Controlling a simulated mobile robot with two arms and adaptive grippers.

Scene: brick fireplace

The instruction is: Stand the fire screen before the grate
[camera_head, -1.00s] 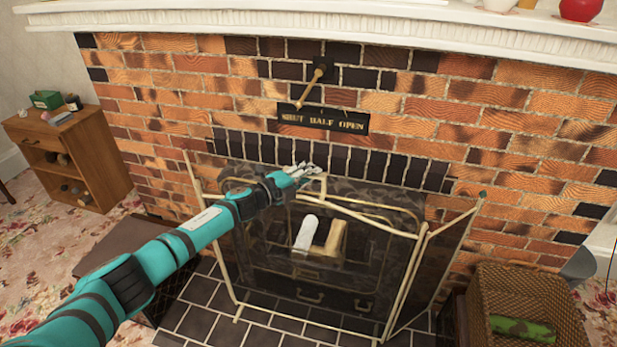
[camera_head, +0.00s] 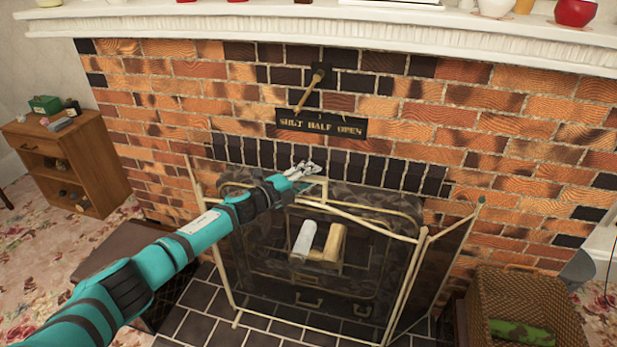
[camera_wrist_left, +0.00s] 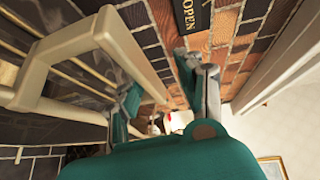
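The fire screen (camera_head: 233,285) stands upright on the dark hearth tiles before the grate (camera_head: 350,285). It has cream bars, see-through mesh and a folded-out right panel (camera_head: 440,265). A cream loop handle (camera_head: 323,186) rises from its top bar; it is large in the left wrist view (camera_wrist_left: 62,47). My left gripper (camera_head: 306,168) is at this handle, fingers apart. My right gripper is not in view.
A lever (camera_head: 310,90) and a lettered sign (camera_head: 321,124) are on the brick wall above. A wicker basket (camera_head: 560,293) stands at the right, a dark box (camera_head: 125,255) at the left under my arm. A wooden cabinet (camera_head: 85,170) is further left. The mantel (camera_head: 300,27) overhangs.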

